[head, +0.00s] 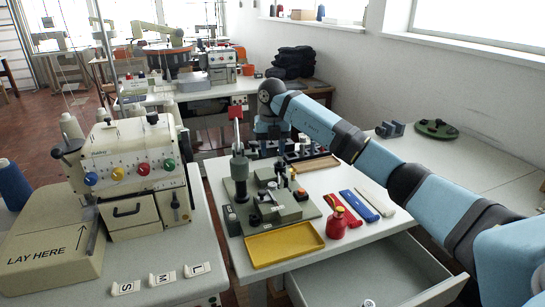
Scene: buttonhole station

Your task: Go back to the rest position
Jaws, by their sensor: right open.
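My right arm reaches in from the right, over the white table (335,225). Its wrist bends down behind the green press fixture (270,208). My right gripper (271,152) points down at the table's back edge, near a row of small dark holders (305,148). It is open; its fingertips are small and partly hidden, and I see nothing held between them. My left gripper is not in view.
A drawer (375,277) stands open in front. A cream machine (133,170) stands left. The right-hand table is mostly clear.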

